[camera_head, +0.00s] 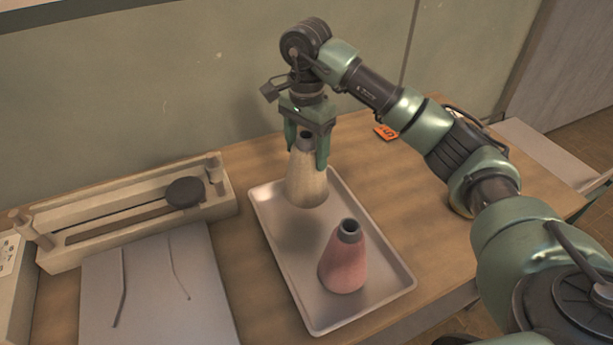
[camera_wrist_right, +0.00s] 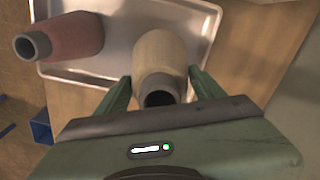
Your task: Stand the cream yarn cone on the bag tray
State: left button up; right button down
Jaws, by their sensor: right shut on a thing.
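The cream yarn cone (camera_head: 307,184) is upright, over the back part of the silver bag tray (camera_head: 310,320). I cannot tell whether its base touches the tray. My right gripper (camera_head: 308,150) points down and is shut on the cone's upper part. In the right wrist view the cream cone (camera_wrist_right: 161,55) sits between the green fingers of the gripper (camera_wrist_right: 160,88), its dark top toward me, with the tray (camera_wrist_right: 107,78) beyond. A pink yarn cone (camera_head: 345,262) stands on the front part of the tray. My left gripper is not in view.
The pink cone also shows in the right wrist view (camera_wrist_right: 75,38). A long wooden holder (camera_head: 130,225) with a dark disc (camera_head: 185,192) lies left of the tray, behind a grey sheet (camera_head: 160,290). An orange tag (camera_head: 385,132) lies at the back. Bare table shows right of the tray.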

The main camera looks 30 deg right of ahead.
notch_tip(320, 180, down, 7)
jog(key=p, duration=0.1)
jog(key=shift+f, duration=0.15)
jog(key=shift+c, duration=1.1)
grip_release()
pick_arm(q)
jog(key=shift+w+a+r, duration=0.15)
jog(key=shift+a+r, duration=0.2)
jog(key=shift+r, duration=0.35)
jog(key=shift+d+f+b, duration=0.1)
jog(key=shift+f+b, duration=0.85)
pick_arm(e)
notch_tip(320, 180, up, 12)
